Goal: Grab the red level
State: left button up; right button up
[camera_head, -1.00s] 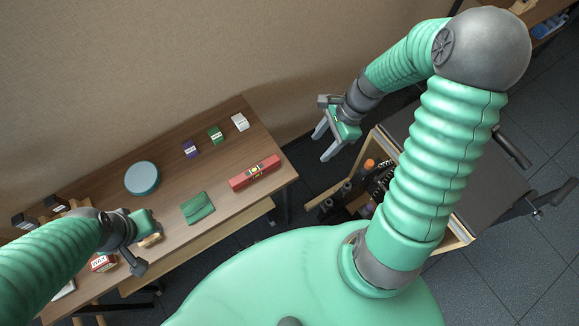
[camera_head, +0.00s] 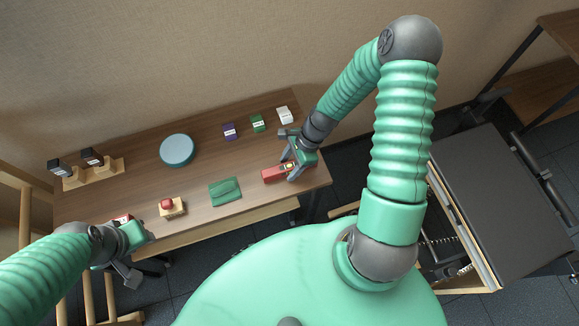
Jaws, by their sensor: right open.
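The red level (camera_head: 272,175) lies near the right end of the wooden table in the head view. My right gripper (camera_head: 290,172) is open and over the level's right part, with its fingers beside or around it; I cannot tell whether they touch. The gripper hides the level's right end. My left gripper (camera_head: 135,262) is at the lower left, near the table's front edge, away from the level. Its jaws are not clear enough to tell whether they are open or shut.
On the wooden table (camera_head: 235,118) are a blue round tin (camera_head: 177,150), a green folded cloth (camera_head: 224,191), small purple (camera_head: 229,131), green (camera_head: 257,123) and white (camera_head: 284,115) boxes, and a red button on a block (camera_head: 172,207). A dark-topped cart (camera_head: 500,200) stands at the right.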

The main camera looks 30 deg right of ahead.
jog(key=shift+a+r, duration=0.1)
jog(key=shift+a, duration=0.05)
jog(key=shift+c, duration=0.4)
grip_shut()
